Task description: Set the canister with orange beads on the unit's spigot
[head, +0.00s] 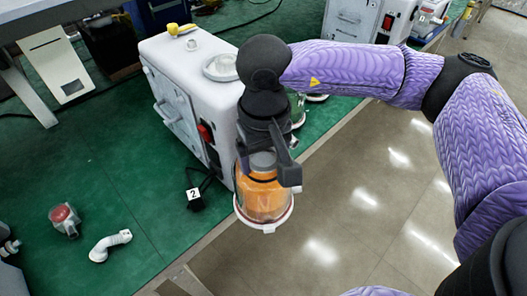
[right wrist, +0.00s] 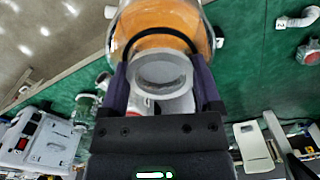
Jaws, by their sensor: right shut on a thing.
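The canister with orange beads (head: 265,195) is clear, with a pale ring at its bottom and a grey neck on top. It hangs roughly upright in my right gripper (head: 266,158), in front of the unit's right corner. In the right wrist view the fingers of my right gripper (right wrist: 162,75) close on both sides of the grey neck, and orange beads (right wrist: 165,18) show beyond. The white unit (head: 180,70) stands on the green surface, with a round pale fitting (head: 222,67) on top. I cannot tell whether this fitting is the spigot. My left gripper is out of view.
A red-capped jar (head: 65,219) and a white elbow pipe (head: 110,244) lie at the left. A black piece tagged 2 (head: 194,197) lies by the unit. A green-filled canister (head: 297,108) is partly hidden behind my arm. Another white unit (head: 355,20) stands behind.

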